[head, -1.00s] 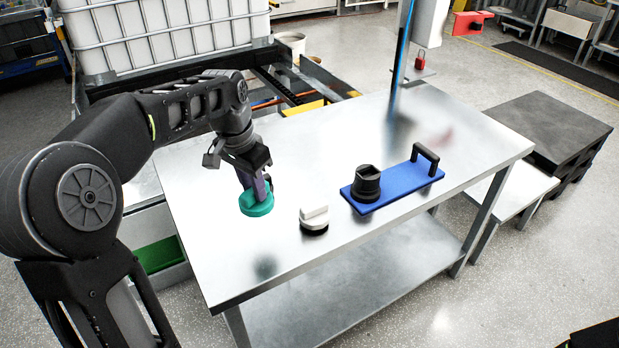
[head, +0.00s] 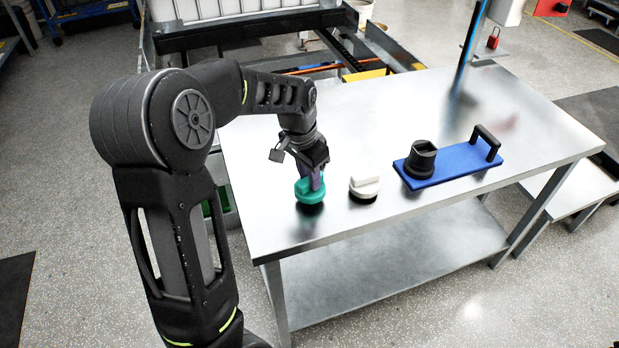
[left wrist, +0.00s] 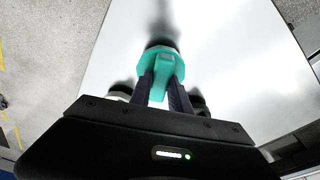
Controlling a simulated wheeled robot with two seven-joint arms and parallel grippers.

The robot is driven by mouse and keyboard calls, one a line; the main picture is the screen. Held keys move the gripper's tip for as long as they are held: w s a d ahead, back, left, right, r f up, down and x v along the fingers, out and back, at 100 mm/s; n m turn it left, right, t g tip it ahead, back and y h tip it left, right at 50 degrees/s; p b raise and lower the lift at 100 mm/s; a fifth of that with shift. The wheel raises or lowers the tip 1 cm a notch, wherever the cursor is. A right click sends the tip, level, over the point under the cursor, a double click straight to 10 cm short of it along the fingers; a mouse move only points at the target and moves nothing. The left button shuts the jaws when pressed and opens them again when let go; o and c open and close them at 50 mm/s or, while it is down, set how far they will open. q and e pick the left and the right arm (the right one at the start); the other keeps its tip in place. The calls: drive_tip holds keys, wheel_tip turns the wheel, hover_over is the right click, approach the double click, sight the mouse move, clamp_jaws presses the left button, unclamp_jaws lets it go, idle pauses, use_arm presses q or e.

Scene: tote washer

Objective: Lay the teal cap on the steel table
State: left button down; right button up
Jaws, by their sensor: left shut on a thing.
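The teal cap (head: 308,196) is held at the near left part of the steel table (head: 350,245). My left gripper (head: 313,180) points down and is shut on the cap's raised grip. My right gripper is not in view.
A white cap (head: 364,186) stands on the table close to the right of the teal one. A blue plate (head: 455,165) with a black socket (head: 421,160) and a handle lies farther right. The table's front edge is near; bare steel lies behind the caps.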

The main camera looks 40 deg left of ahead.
sight(303, 182)
use_arm(q)
drive_tip(key=shift+f, duration=0.55)
drive_tip(key=shift+f, duration=0.1)
drive_tip(key=c, duration=1.2)
unclamp_jaws()
wheel_tip(303, 182, up, 12)
drive_tip(key=s, duration=0.2)
drive_tip(key=shift+a+b, duration=0.2)
drive_tip(key=shift+b, duration=0.15)
